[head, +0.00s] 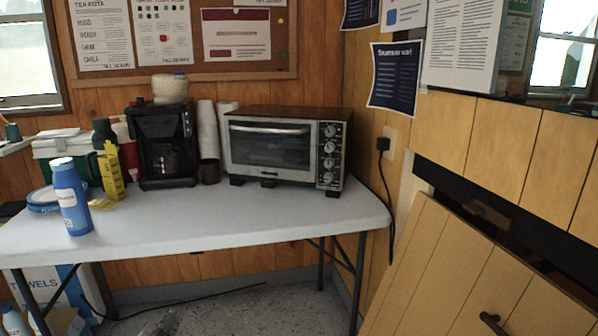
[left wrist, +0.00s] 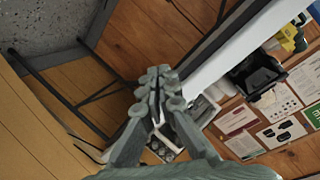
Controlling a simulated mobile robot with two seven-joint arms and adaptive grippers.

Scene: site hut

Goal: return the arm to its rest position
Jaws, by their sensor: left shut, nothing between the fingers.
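My left gripper (left wrist: 160,88) shows in the left wrist view, grey-green, with its fingers closed together and nothing between them. It hangs in free air, with the table and wood-panelled wall beyond it, and touches nothing that I can see. I cannot make out either gripper in the head view. My right gripper is in neither view.
A white folding table (head: 215,215) stands ahead, bearing a toaster oven (head: 270,148), a black coffee maker (head: 165,145) and a blue bottle (head: 70,195). A slanted wooden panel (head: 450,265) with a dark handle (head: 494,323) is close at right. Floor (head: 215,312) shows under the table.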

